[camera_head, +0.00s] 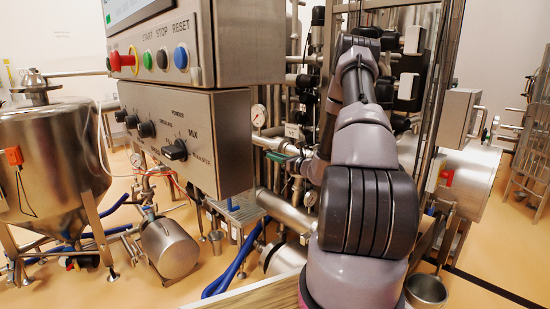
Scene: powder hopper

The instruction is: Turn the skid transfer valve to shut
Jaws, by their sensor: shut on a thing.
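The skid transfer valve appears as a small green-teal handle (277,157) on the steel pipework, just right of the control box. My gripper (297,164) is small and dark in this view, at the right end of that handle. It is shut on the handle. My own forearm and wrist hide part of the gripper and the pipe behind it. The fingertips and the valve body are too small to make out clearly, and the exact angle of the handle is hard to tell.
A control box (225,110) with knobs hangs close on the left, under a button panel (245,40). A steel hopper (50,165) stands at far left. Pipes and a frame (445,90) crowd around my arm. Blue hoses (235,265) lie below. Open floor shows at lower right.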

